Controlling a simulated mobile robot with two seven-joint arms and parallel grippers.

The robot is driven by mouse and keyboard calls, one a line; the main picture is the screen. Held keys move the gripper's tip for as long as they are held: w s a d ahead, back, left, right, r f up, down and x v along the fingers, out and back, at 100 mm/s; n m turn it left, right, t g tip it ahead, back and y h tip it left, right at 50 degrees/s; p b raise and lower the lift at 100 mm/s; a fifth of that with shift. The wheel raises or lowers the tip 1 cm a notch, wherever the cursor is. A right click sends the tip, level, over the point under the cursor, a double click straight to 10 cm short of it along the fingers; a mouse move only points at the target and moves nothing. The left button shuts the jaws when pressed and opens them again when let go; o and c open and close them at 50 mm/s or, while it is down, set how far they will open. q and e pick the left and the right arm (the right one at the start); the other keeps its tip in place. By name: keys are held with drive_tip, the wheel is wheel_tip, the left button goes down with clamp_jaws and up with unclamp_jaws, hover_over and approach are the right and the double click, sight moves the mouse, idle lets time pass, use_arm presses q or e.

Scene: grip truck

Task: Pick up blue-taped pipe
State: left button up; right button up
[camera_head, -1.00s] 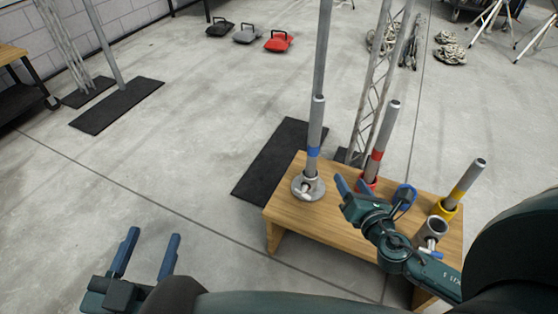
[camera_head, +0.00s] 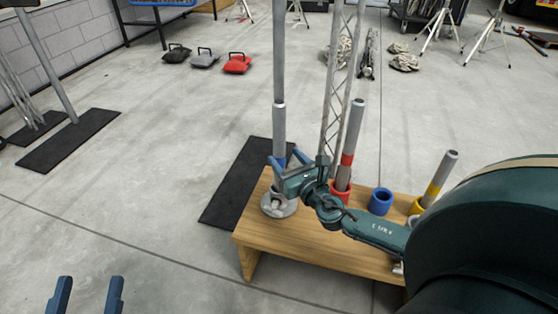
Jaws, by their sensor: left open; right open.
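The blue-taped pipe (camera_head: 279,128) is a grey pipe with a band of blue tape low on it. It stands upright in a round grey base (camera_head: 270,209) at the left end of a wooden bench (camera_head: 312,244). My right gripper (camera_head: 287,159) is open at the height of the blue tape. Its fingers show on either side of the pipe and partly hide the tape; whether they touch it I cannot tell. My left gripper (camera_head: 90,290) is open and empty over the floor at the bottom left, far from the pipe.
A red-taped pipe (camera_head: 352,130) in a red collar and a yellow-taped pipe (camera_head: 439,178) in a yellow collar stand on the bench. A blue collar (camera_head: 381,203) sits between them. A lattice tower (camera_head: 333,100) rises behind. A black mat (camera_head: 232,190) lies left of the bench.

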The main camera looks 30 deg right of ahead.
sight(282, 153)
drive_tip(key=w, duration=0.1)
drive_tip(key=w+b, duration=0.1)
drive_tip(key=w, duration=0.3)
drive_tip(key=shift+d, duration=0.3)
clamp_jaws()
